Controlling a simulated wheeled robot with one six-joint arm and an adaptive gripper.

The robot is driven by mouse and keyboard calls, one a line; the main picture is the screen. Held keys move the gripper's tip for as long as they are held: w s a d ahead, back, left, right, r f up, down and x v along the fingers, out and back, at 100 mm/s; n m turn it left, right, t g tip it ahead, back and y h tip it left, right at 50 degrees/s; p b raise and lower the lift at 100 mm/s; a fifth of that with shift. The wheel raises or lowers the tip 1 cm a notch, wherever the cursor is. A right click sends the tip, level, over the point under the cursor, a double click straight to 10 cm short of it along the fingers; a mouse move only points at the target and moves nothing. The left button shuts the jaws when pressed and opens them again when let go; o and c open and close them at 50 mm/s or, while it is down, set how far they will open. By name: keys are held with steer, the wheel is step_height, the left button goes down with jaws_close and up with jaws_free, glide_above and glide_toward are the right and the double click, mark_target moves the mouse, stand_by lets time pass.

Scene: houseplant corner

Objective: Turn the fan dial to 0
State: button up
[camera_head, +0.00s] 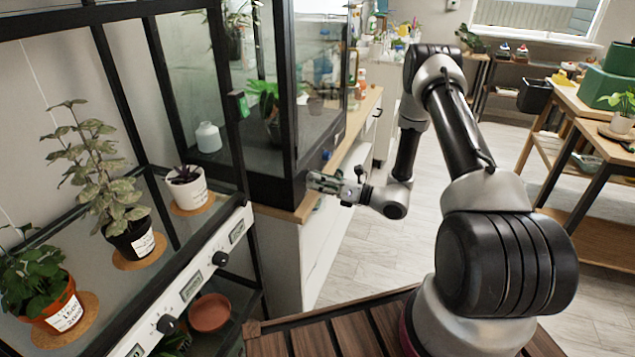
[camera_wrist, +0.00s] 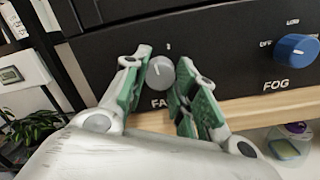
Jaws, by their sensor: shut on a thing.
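The fan dial (camera_wrist: 160,74) is a small grey round knob on a black panel (camera_wrist: 225,45), with a pale pointer line tilted up and left. A "1" mark shows above it; the other scale marks are hidden by my fingers, and the label below is partly covered. In the head view my gripper (camera_head: 322,183) reaches the front corner of the dark glass cabinet (camera_head: 272,188); the dial is hidden there.
A blue fog dial (camera_wrist: 296,47) sits right of the fan dial. A wooden ledge (camera_wrist: 255,110) runs just below the panel. At left in the head view, a plant shelf has a white control strip (camera_head: 205,265) with black knobs. The floor (camera_head: 345,255) beside the cabinet is clear.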

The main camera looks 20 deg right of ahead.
steer(key=shift+d+n+g, duration=0.1)
steer(key=shift+n+g, duration=0.4)
steer(key=shift+n, duration=3.85)
steer(key=shift+n+g, duration=0.5)
steer(key=shift+n, duration=3.85)
steer(key=o, duration=1.1)
steer(key=shift+c, duration=0.2)
steer(key=v, duration=1.2)
